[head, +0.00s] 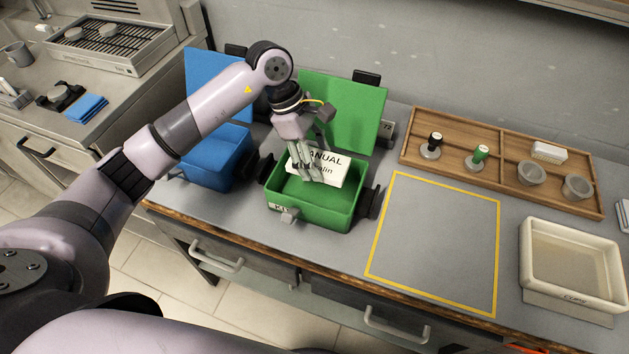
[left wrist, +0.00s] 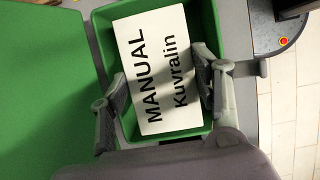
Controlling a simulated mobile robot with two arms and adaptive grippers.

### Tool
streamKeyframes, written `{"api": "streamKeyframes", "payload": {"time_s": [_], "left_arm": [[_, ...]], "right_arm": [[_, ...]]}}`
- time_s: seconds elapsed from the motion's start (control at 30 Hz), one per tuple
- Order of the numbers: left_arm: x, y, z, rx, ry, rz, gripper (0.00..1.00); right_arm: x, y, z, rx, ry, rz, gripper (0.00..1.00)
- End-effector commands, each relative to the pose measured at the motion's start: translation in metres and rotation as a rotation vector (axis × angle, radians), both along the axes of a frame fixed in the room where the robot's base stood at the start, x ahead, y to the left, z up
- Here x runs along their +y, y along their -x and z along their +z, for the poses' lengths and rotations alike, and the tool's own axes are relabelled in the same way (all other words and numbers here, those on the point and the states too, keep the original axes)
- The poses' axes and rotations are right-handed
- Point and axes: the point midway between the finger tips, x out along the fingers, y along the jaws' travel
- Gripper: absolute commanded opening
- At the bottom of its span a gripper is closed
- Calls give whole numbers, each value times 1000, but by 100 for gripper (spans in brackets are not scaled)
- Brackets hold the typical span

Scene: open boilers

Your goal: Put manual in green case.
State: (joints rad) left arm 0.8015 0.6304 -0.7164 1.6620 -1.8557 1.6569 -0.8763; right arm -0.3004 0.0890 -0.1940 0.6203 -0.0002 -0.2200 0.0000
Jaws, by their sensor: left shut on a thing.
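The manual (head: 328,162) is a white booklet with black lettering, and it shows in the left wrist view (left wrist: 150,35) reading "MANUAL Kuvralin". My left gripper (head: 308,177) is shut on the manual from above, with its fingers covering part of it. It also shows in the left wrist view (left wrist: 160,95), one finger at each side of the manual. The green case (head: 325,216) stands open on the counter with its lid raised behind it. The manual is over or within the case opening, tilted; I cannot tell whether it touches the floor of the case. My right gripper is out of view.
An open blue case (head: 215,160) stands just left of the green one. A yellow-outlined area (head: 435,245) to the right is bare. A wooden tray (head: 455,185) with stamps and bowls lies behind it. A cream bin (head: 530,245) is at the right.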

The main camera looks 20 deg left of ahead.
Motion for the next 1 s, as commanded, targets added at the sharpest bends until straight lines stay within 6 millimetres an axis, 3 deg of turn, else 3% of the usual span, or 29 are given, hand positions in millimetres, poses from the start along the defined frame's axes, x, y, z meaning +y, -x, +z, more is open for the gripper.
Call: {"api": "streamKeyframes", "payload": {"time_s": [0.2, 0.47, 0.7, 1.0], "left_arm": [[0, 1, -46, 4, 1, -1, 27], [-1, 0, -66, 2, 2, -1, 27], [-1, 1, -99, 2, 2, -1, 27], [0, 0, -103, -1, 1, -1, 27]], "right_arm": [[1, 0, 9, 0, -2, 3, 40], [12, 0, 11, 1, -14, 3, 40], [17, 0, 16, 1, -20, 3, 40], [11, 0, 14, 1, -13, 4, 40]]}}
